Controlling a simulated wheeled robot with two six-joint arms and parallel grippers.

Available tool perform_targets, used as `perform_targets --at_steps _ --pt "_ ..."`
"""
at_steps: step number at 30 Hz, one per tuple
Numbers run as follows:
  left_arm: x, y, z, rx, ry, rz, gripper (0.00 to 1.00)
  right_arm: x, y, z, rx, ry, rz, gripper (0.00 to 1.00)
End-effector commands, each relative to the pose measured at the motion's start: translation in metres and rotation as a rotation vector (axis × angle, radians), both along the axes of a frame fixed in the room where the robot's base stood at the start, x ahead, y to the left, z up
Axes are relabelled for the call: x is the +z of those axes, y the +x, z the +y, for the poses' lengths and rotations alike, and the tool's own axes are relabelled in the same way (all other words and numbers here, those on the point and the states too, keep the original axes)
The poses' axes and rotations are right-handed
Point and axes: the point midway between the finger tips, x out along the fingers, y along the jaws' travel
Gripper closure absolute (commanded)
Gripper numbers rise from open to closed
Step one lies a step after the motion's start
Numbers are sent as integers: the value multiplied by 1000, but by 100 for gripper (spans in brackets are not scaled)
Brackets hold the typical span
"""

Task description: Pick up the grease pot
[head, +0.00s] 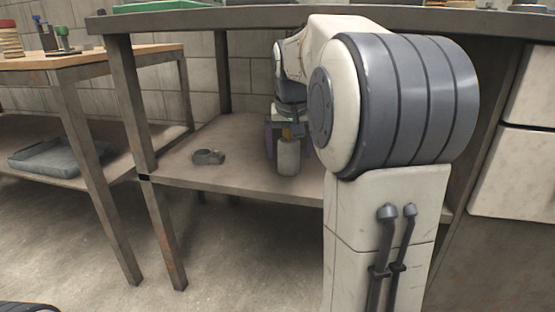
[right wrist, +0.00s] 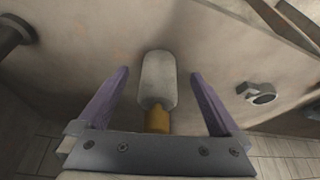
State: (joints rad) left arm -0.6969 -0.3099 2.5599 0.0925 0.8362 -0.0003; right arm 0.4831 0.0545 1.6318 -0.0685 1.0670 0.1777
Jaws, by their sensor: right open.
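The grease pot (head: 288,158) looks like a pale grey cylinder with an orange-yellow part at one end. It stands on the lower shelf under the workbench. My right gripper (head: 287,146) is at the pot, with its purple fingers partly hidden behind my arm in the head view. In the right wrist view the open fingers of the right gripper (right wrist: 160,74) lie on either side of the grease pot (right wrist: 158,78). A gap shows between the pot and each finger. My left gripper is not in view.
A grey metal ring-shaped part (head: 208,157) lies on the shelf left of the pot; it also shows in the right wrist view (right wrist: 260,94). The bench top (head: 230,20) overhangs the shelf (head: 235,140). A bench leg (head: 130,100) stands at left. A grey tray (head: 60,157) sits further left.

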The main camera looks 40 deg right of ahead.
Motion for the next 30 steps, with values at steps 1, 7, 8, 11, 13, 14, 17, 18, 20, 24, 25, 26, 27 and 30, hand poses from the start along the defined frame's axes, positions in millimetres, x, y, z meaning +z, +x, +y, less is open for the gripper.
perform_targets --at_steps 1,7,8,11,13,14,17,18,20,24,25,26,27,30 --pt "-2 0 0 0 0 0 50 -2 2 -2 0 1 2 0" --pt "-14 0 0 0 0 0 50 -4 22 -17 -2 1 0 0" --pt "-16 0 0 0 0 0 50 -4 26 -19 -2 1 0 0" --pt "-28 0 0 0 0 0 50 -18 32 -24 -1 3 3 0" --pt "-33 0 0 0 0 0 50 -25 35 -26 -1 2 2 0" --pt "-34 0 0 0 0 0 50 -27 35 -27 0 1 2 0" --pt "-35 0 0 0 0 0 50 -29 37 -28 0 0 0 0" --pt "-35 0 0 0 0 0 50 -29 37 -28 0 0 0 0" --pt "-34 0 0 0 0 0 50 -28 37 -28 0 0 0 0" --pt "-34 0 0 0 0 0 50 -28 37 -28 0 0 0 4" --pt "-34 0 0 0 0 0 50 -28 37 -28 0 0 0 15" --pt "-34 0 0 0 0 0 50 -28 37 -28 0 1 1 27" --pt "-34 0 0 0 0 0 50 -28 37 -28 0 1 1 42" --pt "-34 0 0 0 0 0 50 -28 37 -28 0 1 1 80"
